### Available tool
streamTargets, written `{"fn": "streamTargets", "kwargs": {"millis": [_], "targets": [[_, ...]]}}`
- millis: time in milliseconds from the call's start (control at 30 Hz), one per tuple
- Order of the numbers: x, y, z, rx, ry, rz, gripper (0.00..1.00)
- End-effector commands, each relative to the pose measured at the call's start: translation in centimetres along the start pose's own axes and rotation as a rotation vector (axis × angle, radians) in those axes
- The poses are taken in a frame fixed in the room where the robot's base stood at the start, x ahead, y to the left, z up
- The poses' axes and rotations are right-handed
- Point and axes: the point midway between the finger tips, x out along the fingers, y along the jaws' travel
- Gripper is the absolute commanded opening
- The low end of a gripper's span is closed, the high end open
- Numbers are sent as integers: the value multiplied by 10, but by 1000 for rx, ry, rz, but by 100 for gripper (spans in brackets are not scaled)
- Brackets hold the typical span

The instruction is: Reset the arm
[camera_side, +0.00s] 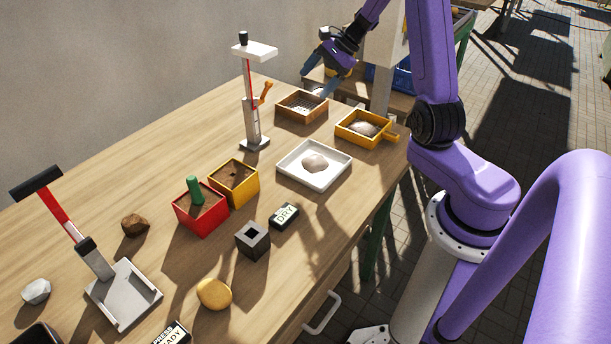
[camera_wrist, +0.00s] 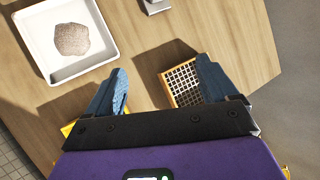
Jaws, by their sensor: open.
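My gripper (camera_side: 328,82) is at the far end of the table in the side view, above the surface near the wooden sieve box. In the wrist view, the two blue fingers of my gripper (camera_wrist: 161,88) are spread wide apart with nothing between them. Bare table and part of the sieve box (camera_wrist: 184,84) lie below the fingers. My purple arm reaches over from the right of the side view.
A white tray (camera_side: 290,176) with a lump stands in front of the sieve box (camera_side: 301,119) and a yellow-handled box (camera_side: 345,133). A tall press stand (camera_side: 253,130), red box (camera_side: 184,222), yellow box (camera_side: 243,194), yellow potato (camera_side: 214,294) and grey scoop-like press (camera_side: 123,311) occupy the table.

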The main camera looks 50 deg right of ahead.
Motion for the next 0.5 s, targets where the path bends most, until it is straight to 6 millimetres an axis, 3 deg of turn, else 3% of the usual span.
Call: {"fn": "streamTargets", "kwargs": {"millis": [100, 267, 500], "targets": [[-1, 6, 38, -255, 50, 118, 86], [9, 25, 86, -508, 35, 234, 86], [19, 67, 151, -844, -30, 371, 86]]}}
